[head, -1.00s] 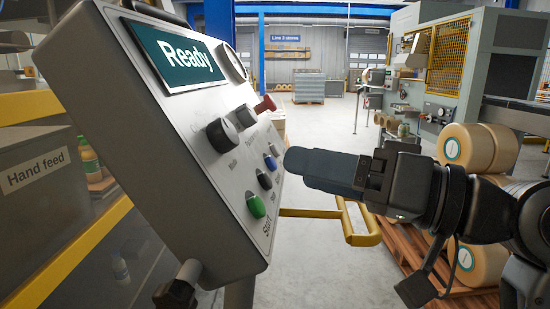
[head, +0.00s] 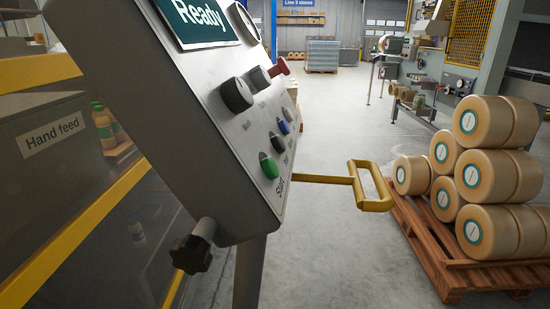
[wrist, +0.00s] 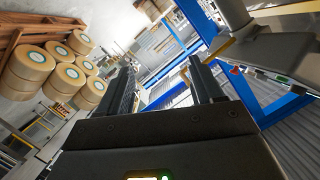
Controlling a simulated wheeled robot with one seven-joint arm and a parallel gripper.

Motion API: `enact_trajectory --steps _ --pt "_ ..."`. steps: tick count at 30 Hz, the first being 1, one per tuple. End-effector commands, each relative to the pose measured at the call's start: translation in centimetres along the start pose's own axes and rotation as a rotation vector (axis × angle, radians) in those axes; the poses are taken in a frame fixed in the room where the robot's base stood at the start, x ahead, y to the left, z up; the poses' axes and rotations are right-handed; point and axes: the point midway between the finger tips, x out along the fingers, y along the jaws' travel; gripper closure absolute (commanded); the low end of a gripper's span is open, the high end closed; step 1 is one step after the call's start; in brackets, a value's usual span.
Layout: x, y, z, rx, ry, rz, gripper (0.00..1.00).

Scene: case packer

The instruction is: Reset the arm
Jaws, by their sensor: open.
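My gripper (wrist: 165,92) shows in the wrist view, with its two dark fingers apart and nothing between them. It is out of the head view. The grey control panel (head: 205,110) stands at the left of the head view, tilted, with a green screen (head: 198,18) reading "Ready". On it are a black knob (head: 237,95), a red lever (head: 279,68), a green Start button (head: 269,166), a black button (head: 277,142) and a blue button (head: 283,127). The panel also shows at the upper right of the wrist view (wrist: 275,55), clear of the fingers.
A yellow handle (head: 375,200) sticks out right of the panel. A wooden pallet (head: 440,262) with stacked tan rolls (head: 486,175) stands at the right. A bin marked "Hand feed" (head: 50,170) is behind a yellow rail (head: 75,245). The grey floor between panel and pallet is clear.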

Motion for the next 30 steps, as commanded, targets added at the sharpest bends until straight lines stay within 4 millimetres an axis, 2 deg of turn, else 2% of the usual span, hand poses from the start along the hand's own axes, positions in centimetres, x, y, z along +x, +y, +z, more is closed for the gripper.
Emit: enact_trajectory --steps 1,6,12,15,21,30 --pt "-1.8 0.8 0.9 -0.032 -0.008 0.032 0.34" --pt "-7.5 2.5 2.3 -0.175 -0.007 0.110 0.34" --pt "-13.9 3.1 2.8 -0.356 -0.020 0.149 0.34" --pt "-16.2 3.0 2.6 -0.429 -0.027 0.149 0.34" --pt "-18.6 2.6 2.4 -0.507 -0.034 0.138 0.34" --pt "-18.8 2.6 2.3 -0.516 -0.034 0.136 0.34"
